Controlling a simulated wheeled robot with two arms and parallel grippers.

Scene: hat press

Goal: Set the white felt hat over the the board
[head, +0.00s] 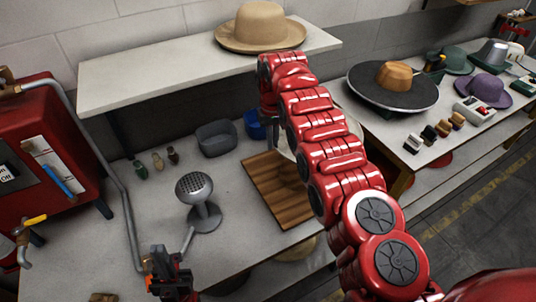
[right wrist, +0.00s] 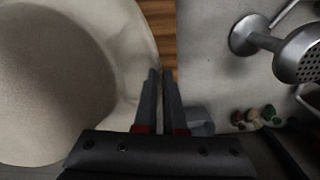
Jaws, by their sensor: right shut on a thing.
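The white felt hat (right wrist: 128,45) fills the left of the right wrist view, with its pale brim around a large greyer round middle. My right gripper (right wrist: 164,78) is shut on the brim edge. In the head view, my right arm covers most of the hat; a pale strip of it (head: 352,124) shows beside the arm. The brown wooden board (head: 268,188) lies on the workbench, its right side hidden by my arm. The board also shows beyond the brim in the right wrist view (right wrist: 158,22). My left gripper (head: 170,284) is low over the front of the bench; its jaws are unclear.
A grey perforated steamer head (head: 196,188) stands left of the board. Small bottles (head: 158,161), a grey bin (head: 216,139) and a blue container (head: 254,125) are behind. A tan hat (head: 262,30) sits on the shelf.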

